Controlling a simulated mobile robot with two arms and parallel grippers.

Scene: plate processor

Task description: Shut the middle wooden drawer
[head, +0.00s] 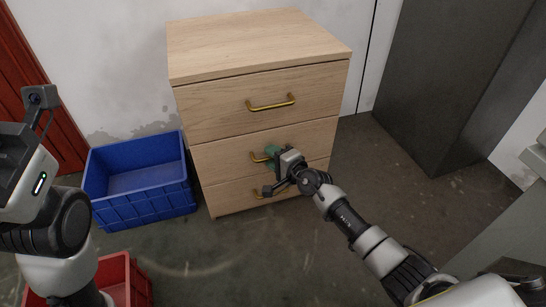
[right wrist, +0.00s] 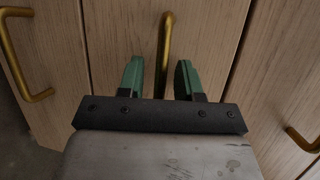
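The wooden dresser (head: 255,45) has three drawers, each with a brass bar handle. The middle drawer (head: 220,158) looks flush, or almost flush, with the fronts above and below it. Its handle (head: 257,157) is partly hidden by my right gripper (head: 273,156) in the head view. In the right wrist view, the green fingers of the right gripper (right wrist: 160,78) are spread apart, one on each side of the middle handle (right wrist: 166,45). They do not appear to close on it. My left arm shows at the left of the head view, but its fingertips do not.
The top drawer (head: 225,105) and bottom drawer (head: 225,198) look closed. A blue crate (head: 145,205) stands on the floor left of the dresser, and a red crate (head: 125,275) is nearer. A dark grey cabinet (head: 435,90) stands right, with clear floor between.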

